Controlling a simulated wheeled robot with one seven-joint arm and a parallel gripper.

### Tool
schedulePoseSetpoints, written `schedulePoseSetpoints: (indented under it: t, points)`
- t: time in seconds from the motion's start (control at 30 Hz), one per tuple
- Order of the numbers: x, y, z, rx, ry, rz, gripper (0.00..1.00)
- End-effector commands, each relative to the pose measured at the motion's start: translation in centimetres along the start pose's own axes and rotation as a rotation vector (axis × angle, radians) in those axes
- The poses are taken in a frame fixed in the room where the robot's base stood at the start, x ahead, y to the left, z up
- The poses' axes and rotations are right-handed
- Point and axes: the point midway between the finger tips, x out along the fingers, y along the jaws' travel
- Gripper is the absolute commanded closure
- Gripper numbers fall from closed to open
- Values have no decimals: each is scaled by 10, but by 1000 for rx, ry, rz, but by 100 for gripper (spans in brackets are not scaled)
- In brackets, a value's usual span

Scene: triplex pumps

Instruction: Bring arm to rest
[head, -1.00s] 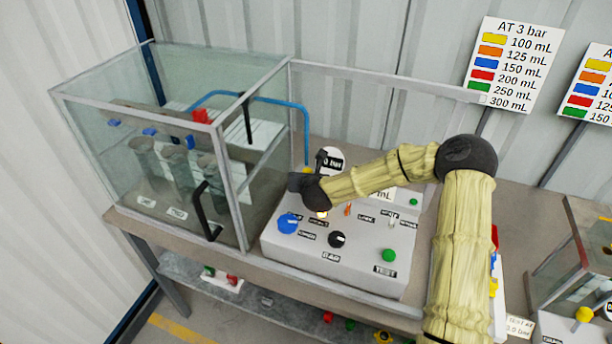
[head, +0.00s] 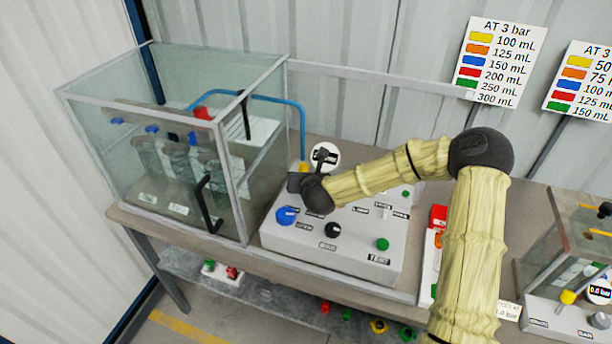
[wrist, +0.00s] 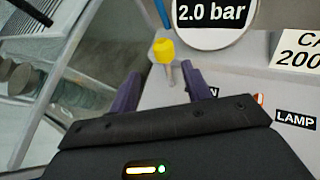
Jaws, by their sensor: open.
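My gripper (wrist: 160,90) is open in the wrist view, with its two purple fingers apart and nothing between them. A yellow knob (wrist: 163,52) on a short stem stands just beyond the fingertips, below a gauge (wrist: 210,12) reading 2.0 bar. In the head view my arm bends over the grey control panel (head: 300,248), with the dark hand near the panel's back left. The fingertips are hard to make out there. The yellow knob (head: 304,167) and the gauge (head: 325,156) show just behind the hand.
A glass tank (head: 95,125) stands left of the panel, its black handle (head: 207,203) facing front. The panel carries a blue knob (head: 286,216), a black knob (head: 332,230) and a green button (head: 382,244). Another station (head: 570,265) stands at right. Signs (head: 490,60) rise behind.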

Motion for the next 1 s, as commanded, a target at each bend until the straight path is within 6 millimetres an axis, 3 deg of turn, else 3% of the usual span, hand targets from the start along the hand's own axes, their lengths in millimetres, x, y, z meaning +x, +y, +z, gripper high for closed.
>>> schedulePoseSetpoints:
  t: [0.53,0.67,0.77,1.0]
  points:
    - [-2,-8,2,5,0,-9,52]
    - [-5,-6,0,-64,6,5,52]
    - [-11,-1,-6,-231,22,37,52]
    - [-44,0,-33,-918,99,173,52]
